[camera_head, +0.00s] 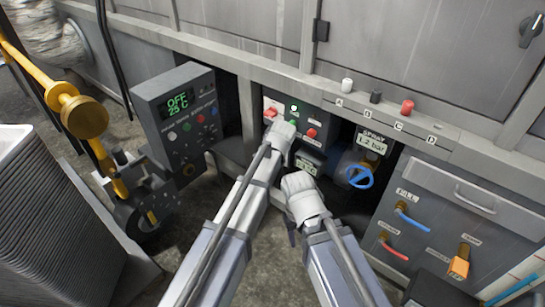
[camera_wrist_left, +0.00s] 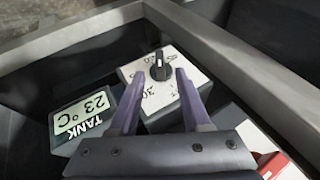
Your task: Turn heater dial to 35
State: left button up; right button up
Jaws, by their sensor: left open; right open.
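The heater dial (camera_wrist_left: 160,66) is a black knob with a white mark, on a pale plate (camera_wrist_left: 158,99) with printed numbers; "30" is readable near its lower edge. The mark points toward the top of the left wrist view. My left gripper (camera_wrist_left: 159,75) is open, its purple fingers on either side of the plate below the knob. I cannot tell whether they touch it. A tank display (camera_wrist_left: 85,121) beside the plate reads 23 °C. In the head view my left arm covers the dial and its own gripper. My right gripper (camera_head: 291,237) is open and small, beside my right forearm.
A grey box (camera_head: 177,111) reading "OFF 25°C" stands left. A blue valve wheel (camera_head: 360,176) under a "1.2 bar" spray display is right of my arms. Frame bars (camera_wrist_left: 235,62) surround the dial bay closely. A red part (camera_wrist_left: 278,165) shows at lower right.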

pick_arm(q)
jog(key=b+x, duration=0.3)
jog(key=x, duration=0.1)
jog(key=shift+w+f, duration=0.2)
jog(key=shift+f, duration=0.15)
jog(key=shift+a, duration=0.1)
jog(key=shift+c, duration=0.3)
grip_shut()
